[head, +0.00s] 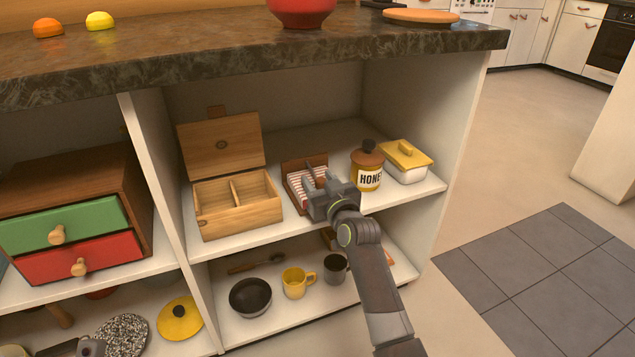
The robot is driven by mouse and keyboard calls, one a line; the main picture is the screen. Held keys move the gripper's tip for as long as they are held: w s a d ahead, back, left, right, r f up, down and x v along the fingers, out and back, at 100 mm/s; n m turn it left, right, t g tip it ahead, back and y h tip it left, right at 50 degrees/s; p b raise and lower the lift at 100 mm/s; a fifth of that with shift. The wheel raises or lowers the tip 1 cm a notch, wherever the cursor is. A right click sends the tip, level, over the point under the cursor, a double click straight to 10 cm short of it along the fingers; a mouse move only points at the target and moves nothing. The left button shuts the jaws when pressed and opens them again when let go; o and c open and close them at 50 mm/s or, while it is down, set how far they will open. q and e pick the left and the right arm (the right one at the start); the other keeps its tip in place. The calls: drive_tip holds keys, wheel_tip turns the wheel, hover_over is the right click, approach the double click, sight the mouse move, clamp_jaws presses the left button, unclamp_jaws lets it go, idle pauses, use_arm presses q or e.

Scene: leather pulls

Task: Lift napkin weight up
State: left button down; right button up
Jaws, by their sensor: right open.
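The napkin holder (296,193) is a low brown wooden tray with red-and-white striped napkins (297,185). It sits on the middle shelf, between a wooden box and the honey jar. My right gripper (317,180) is at the holder's right side, its jaws open and reaching over the napkins. The napkin weight cannot be told clearly apart from the gripper and holder; the gripper hides part of that spot. I cannot tell whether the jaws touch it.
An open wooden box (236,205) stands left of the holder. The honey jar (367,170) and a yellow-lidded dish (405,161) stand close on the right. The dark countertop (230,56) overhangs above. A yellow mug (297,283) and a dark bowl (250,297) are on the lower shelf.

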drive_tip(key=shift+x, duration=0.8)
clamp_jaws()
